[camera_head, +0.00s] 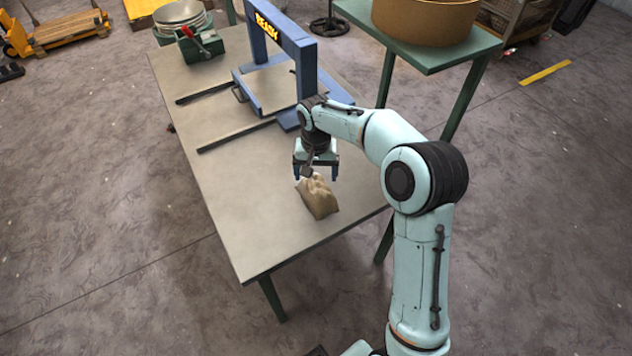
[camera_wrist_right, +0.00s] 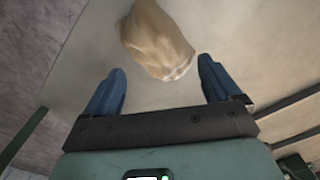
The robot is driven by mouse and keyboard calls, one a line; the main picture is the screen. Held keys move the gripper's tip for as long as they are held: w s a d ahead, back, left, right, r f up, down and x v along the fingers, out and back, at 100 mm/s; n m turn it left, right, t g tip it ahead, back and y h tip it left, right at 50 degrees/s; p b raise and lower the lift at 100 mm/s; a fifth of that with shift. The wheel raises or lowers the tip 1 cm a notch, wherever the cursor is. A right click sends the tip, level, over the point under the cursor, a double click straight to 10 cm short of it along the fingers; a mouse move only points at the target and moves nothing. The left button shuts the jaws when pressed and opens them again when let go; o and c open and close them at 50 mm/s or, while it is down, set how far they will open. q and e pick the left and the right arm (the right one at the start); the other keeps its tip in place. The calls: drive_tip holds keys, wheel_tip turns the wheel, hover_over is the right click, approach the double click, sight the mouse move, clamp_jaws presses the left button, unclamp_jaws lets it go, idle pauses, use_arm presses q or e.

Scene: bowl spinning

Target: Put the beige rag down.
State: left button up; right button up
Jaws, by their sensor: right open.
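The beige rag (camera_head: 318,198) lies crumpled on the grey table top, towards the table's near right part. It also shows in the right wrist view (camera_wrist_right: 156,40), just beyond the fingertips. My right gripper (camera_head: 316,175) is open above the rag's far end. In the right wrist view its two blue fingers (camera_wrist_right: 158,75) stand wide apart with nothing between them, and the rag is ahead of them. My left gripper is not in view.
The table (camera_head: 250,230) has free room left of the rag. Behind stands a blue frame (camera_head: 305,60) marked READY, with dark rails (camera_head: 235,135). A green stand (camera_head: 430,52) with a large tan round container (camera_head: 425,20) is at right. Stacked plates (camera_head: 180,14) stand at back left.

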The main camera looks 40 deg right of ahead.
sight(316, 186)
wheel_tip(316, 186, up, 4)
drive_tip(key=shift+f, duration=0.1)
idle(0.6)
